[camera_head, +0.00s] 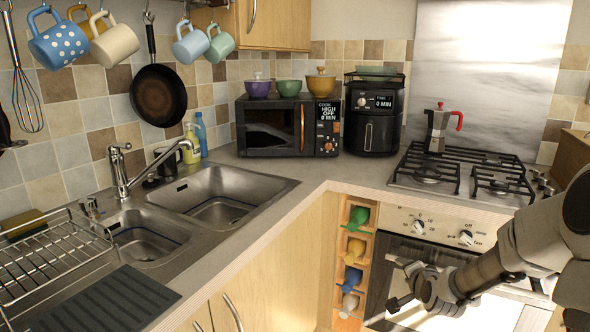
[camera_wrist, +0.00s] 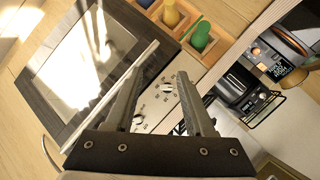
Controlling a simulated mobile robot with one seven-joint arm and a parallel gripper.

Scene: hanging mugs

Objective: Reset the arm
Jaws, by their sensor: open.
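My gripper (camera_head: 398,284) is open and empty in the head view, low at the right, in front of the oven door (camera_head: 420,262). My arm reaches in from the right edge. The wrist view shows both fingers of my gripper (camera_wrist: 166,62) spread apart, with nothing between them. Several mugs hang at the upper left: a blue dotted mug (camera_head: 58,46), a cream mug (camera_head: 116,43), a light blue mug (camera_head: 190,46) and a green mug (camera_head: 220,45). A yellow mug (camera_head: 84,18) is partly hidden behind them. My gripper is far from the mugs.
A gas hob (camera_head: 470,178) with a moka pot (camera_head: 438,128) is above the oven. A wooden bottle rack (camera_head: 352,258) is left of my gripper. A sink (camera_head: 215,195), dish rack (camera_head: 40,258), microwave (camera_head: 270,127) and air fryer (camera_head: 375,133) stand along the counter.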

